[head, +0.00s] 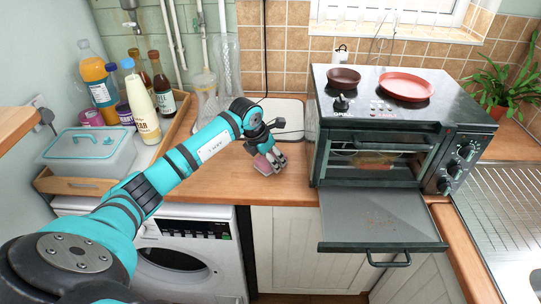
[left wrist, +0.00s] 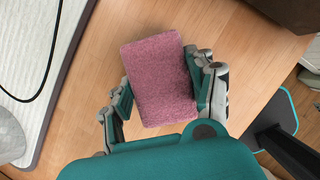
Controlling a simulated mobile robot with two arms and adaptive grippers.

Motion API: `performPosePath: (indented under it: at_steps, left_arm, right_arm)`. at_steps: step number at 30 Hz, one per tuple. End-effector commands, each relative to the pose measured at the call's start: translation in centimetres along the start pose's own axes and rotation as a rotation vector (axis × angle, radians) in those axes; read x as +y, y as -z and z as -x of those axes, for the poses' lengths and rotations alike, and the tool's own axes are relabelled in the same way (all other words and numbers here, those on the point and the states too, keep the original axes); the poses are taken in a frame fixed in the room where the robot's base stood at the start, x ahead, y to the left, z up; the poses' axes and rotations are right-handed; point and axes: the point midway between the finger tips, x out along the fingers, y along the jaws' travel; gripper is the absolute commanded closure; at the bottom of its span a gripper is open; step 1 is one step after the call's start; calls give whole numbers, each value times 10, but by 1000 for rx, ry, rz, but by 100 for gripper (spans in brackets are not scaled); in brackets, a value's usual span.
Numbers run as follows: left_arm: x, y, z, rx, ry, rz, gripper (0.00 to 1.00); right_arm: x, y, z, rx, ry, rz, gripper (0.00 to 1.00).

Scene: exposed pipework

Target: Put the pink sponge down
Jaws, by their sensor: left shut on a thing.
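The pink sponge (left wrist: 158,80) is between the fingers of my left gripper (left wrist: 163,97) in the left wrist view. The fingers touch its two long sides, and the gripper is shut on it. In the head view the sponge (head: 262,165) shows small under my left gripper (head: 272,160), low over the wooden counter (head: 240,187). I cannot tell whether the sponge touches the counter. My right gripper is in neither view.
The toaster oven (head: 385,130) stands to the right with its door (head: 380,222) hanging open. A white board (head: 285,112) lies behind the gripper. A tray (head: 75,187) with bottles and a lidded container (head: 90,150) is at left. The counter's front edge is close.

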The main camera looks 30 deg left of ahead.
Motion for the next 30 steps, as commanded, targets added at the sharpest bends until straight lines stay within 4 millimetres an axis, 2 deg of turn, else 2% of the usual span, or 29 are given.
performPosePath:
  at_steps: [8, 9, 14, 25, 30]
  left_arm:
    - [0, 1, -3, -1, 0, 0, 74]
    - [0, 1, -3, -1, 0, 0, 42]
    - [0, 1, -2, -1, 0, 0, 21]
    - [0, -1, 3, -2, -1, 0, 20]
    - [1, 0, 30, -4, -4, -2, 20]
  right_arm:
    - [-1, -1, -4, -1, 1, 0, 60]
    - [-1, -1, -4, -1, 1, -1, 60]
    - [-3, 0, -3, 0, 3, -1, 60]
    - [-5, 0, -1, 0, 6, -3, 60]
    - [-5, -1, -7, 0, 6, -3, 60]
